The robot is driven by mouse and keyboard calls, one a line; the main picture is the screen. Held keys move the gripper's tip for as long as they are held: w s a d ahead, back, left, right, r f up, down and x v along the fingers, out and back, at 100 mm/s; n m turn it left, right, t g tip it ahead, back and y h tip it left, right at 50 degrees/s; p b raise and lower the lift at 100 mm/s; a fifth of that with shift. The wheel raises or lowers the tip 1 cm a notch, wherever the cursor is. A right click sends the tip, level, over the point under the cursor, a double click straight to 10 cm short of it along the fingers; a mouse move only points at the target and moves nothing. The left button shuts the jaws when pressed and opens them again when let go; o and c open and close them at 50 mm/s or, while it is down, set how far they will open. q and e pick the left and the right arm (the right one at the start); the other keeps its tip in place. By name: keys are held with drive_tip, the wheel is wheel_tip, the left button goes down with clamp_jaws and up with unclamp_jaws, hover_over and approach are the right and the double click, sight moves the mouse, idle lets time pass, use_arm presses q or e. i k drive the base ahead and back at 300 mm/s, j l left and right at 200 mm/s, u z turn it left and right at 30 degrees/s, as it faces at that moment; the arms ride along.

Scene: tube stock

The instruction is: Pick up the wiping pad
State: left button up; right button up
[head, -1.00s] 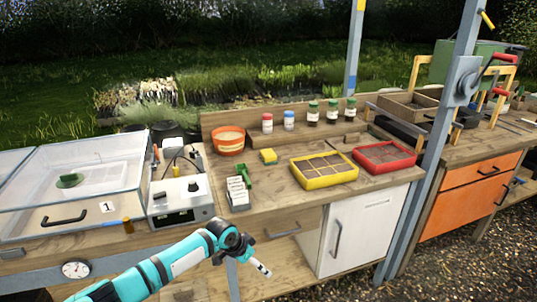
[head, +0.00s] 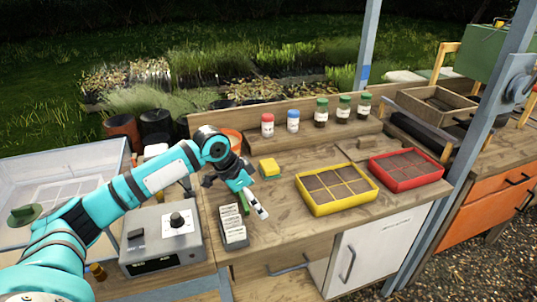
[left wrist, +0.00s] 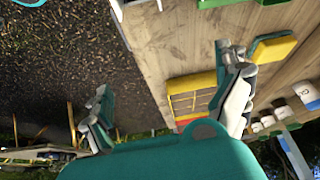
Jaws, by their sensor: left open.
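The wiping pad (head: 269,168) is a small yellow block with green on it. It lies on the wooden bench, behind and left of the yellow tray. In the left wrist view the pad (left wrist: 276,50) shows at the upper right, just beyond one finger. My left gripper (head: 250,199) is over the bench, in front and slightly left of the pad. Its fingers (left wrist: 165,80) are spread wide in the left wrist view, with nothing held between them. Whether a finger touches the pad is not clear. My right gripper is in neither view.
A label box (head: 233,232) stands below my left gripper. A yellow tray (head: 338,208) and a red tray (head: 410,184) lie to the right. Several capped jars (head: 321,112) stand behind. An orange pot (head: 232,134) is partly hidden by my arm. A grey device (head: 160,240) stands left.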

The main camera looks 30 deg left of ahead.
sight(270, 169)
drive_tip(key=i+j, duration=0.8)
drive_tip(key=i, duration=0.05)
